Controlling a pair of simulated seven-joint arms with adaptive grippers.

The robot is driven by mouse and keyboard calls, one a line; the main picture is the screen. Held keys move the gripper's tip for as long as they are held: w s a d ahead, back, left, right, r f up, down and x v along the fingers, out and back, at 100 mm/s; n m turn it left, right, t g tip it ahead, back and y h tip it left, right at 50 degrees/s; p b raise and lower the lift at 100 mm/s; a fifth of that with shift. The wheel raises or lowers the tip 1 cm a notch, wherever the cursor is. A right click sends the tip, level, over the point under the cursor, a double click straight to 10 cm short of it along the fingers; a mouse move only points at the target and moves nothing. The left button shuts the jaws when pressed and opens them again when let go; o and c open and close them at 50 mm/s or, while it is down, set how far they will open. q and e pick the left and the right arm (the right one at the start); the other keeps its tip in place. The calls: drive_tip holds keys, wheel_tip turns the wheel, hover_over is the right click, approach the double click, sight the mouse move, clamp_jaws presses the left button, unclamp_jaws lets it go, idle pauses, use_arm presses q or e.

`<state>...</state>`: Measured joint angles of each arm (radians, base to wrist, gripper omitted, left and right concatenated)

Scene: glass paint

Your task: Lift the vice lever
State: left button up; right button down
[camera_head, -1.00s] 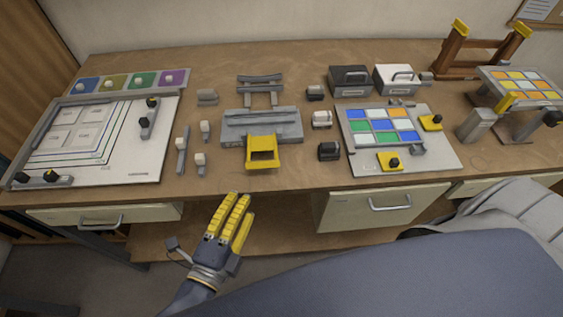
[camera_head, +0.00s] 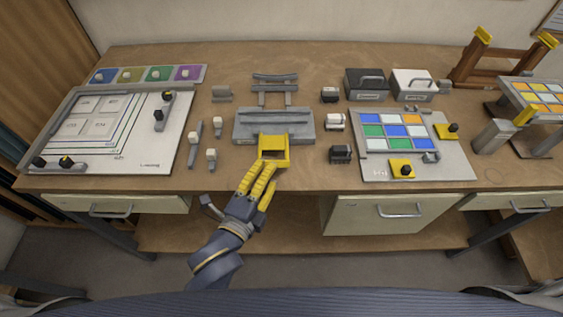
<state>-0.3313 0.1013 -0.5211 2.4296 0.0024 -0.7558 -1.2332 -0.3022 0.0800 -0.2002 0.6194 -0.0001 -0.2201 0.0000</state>
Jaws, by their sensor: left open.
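The grey vice (camera_head: 255,127) stands near the front middle of the bench. Its yellow lever (camera_head: 283,151), a squared loop, sticks out from the vice's front over the bench edge area. My left gripper (camera_head: 262,172), with yellow fingers, is open just below and in front of the lever. Its fingertips reach the lever's lower edge; I cannot tell whether they touch it. My right gripper does not show.
Small grey blocks with white knobs (camera_head: 211,154) stand left of the vice. Dark and white small blocks (camera_head: 340,154) stand on its right. A board of coloured tiles (camera_head: 450,165) lies further right. Drawers (camera_head: 385,214) are below the bench edge.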

use_arm(q)
drive_tip(key=shift+x, duration=2.15)
clamp_jaws()
